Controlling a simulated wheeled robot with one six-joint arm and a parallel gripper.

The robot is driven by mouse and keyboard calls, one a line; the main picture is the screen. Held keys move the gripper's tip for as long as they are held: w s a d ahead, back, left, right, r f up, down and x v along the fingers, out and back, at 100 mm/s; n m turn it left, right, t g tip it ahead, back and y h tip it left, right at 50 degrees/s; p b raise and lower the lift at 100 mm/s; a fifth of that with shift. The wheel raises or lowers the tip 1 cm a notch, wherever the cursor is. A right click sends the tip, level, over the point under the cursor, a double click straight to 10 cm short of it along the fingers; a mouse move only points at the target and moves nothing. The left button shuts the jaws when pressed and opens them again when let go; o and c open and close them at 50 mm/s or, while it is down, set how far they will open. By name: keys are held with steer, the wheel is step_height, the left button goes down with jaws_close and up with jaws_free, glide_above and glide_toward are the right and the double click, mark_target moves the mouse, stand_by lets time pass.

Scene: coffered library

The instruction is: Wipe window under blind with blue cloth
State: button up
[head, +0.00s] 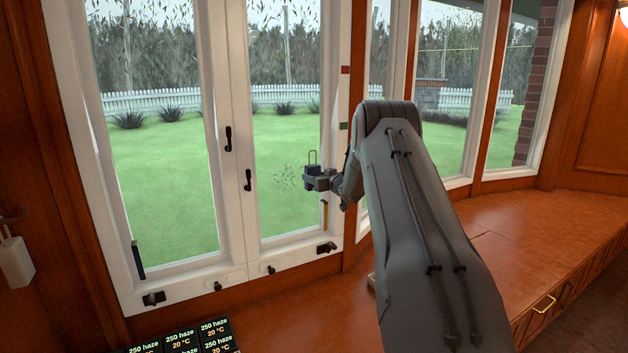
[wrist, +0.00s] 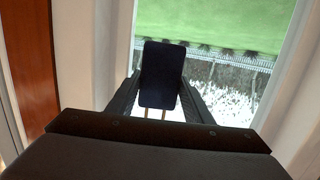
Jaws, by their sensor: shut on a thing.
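My gripper (head: 312,180) is shut on a dark navy piece, which I take for the blue cloth (head: 310,171); a thin wire loop rises above it. In the wrist view the cloth (wrist: 160,75) is a flat, rounded, dark pad between the two fingers (wrist: 163,100). The gripper is in front of the right pane of the near window (head: 262,215), close to its right edge. I cannot tell whether the pad touches the glass. A patch of dark specks (head: 287,178) shows on that pane, left of the gripper. No blind is clearly visible.
White frames with black handles (head: 248,180) and latches (head: 326,248) stick out from the window. Small red (head: 345,70) and green (head: 343,126) tags sit on the right frame. A wooden counter (head: 540,225) runs right. Dark label tiles (head: 180,340) lie at the bottom.

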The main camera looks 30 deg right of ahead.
mark_target(303, 170)
steer(key=shift+r, duration=0.55)
steer(key=shift+a+f+p, duration=0.1)
steer(key=shift+a+p, duration=0.25)
steer(key=shift+a, duration=3.15)
steer(key=shift+a+b, duration=0.45)
steer(key=shift+a, duration=4.45)
steer(key=shift+a+r+p, duration=0.1)
steer(key=shift+r+p, duration=0.3)
steer(key=shift+r, duration=0.5)
steer(key=shift+w+d+r, duration=0.15)
steer(key=shift+d, duration=1.8)
steer(key=shift+d+f+b, duration=0.15)
steer(key=shift+d, duration=1.7)
steer(key=shift+d+f+b, duration=0.1)
steer(key=shift+d+b, duration=0.05)
steer(key=shift+d, duration=1.7)
steer(key=shift+d+r, duration=0.15)
steer(key=shift+d, duration=2.7)
